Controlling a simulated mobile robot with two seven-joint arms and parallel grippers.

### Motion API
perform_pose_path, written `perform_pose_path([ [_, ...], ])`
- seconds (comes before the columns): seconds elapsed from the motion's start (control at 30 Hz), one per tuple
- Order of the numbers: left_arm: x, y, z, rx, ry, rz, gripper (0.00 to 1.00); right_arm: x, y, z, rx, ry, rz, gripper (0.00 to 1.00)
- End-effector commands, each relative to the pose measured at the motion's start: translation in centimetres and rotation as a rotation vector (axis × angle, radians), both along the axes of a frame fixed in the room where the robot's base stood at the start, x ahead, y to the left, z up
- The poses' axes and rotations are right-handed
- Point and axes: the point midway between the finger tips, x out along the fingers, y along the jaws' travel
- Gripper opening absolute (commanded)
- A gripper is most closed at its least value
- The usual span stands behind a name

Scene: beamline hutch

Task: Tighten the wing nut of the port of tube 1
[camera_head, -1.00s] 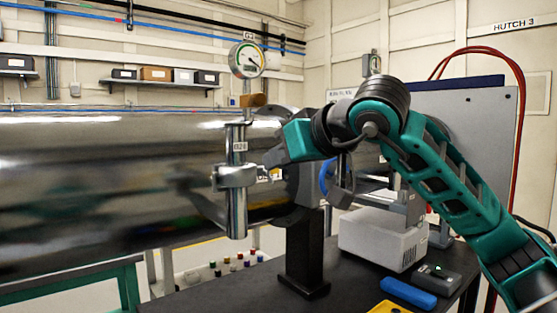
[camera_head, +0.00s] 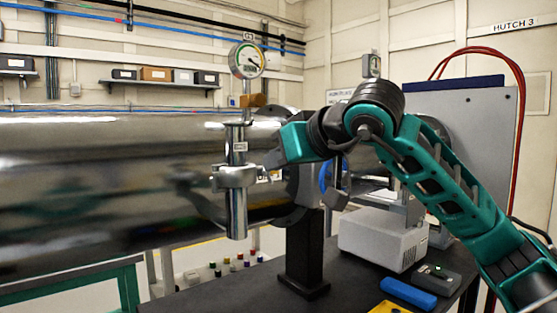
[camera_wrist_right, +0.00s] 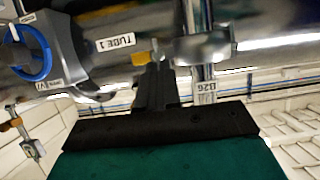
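The port is an upright steel pipe (camera_head: 237,210) labelled B26, in front of the large shiny tube 1 (camera_head: 90,180). A ring clamp (camera_head: 232,177) sits around the pipe at mid height; it also shows in the right wrist view (camera_wrist_right: 203,47). The wing nut is at the clamp's right side in the head view, small and mostly hidden by my gripper. My right gripper (camera_head: 270,163) reaches it from the right. In the right wrist view its dark fingers (camera_wrist_right: 155,66) are close together, with their tips at the nut beside the clamp. My left gripper is not in view.
A dial gauge (camera_head: 247,61) stands above the pipe. A blue-ringed valve (camera_wrist_right: 32,50) is near the TUBE 1 label (camera_wrist_right: 115,43). A black post (camera_head: 304,250) stands on the dark bench, with a white box (camera_head: 383,238) and a blue item (camera_head: 408,293) to its right.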

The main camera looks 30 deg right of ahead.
Motion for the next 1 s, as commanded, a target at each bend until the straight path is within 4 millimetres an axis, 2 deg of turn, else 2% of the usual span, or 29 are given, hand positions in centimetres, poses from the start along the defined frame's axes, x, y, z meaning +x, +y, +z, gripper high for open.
perform_pose_path([
  [0.37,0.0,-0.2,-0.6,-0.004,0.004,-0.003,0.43,0.0,-0.6,-0.2,0.172,0.013,-0.002,0.0],
  [1.0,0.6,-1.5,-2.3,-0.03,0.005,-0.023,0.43,0.1,-1.9,-1.1,0.769,0.058,-0.002,0.0],
])
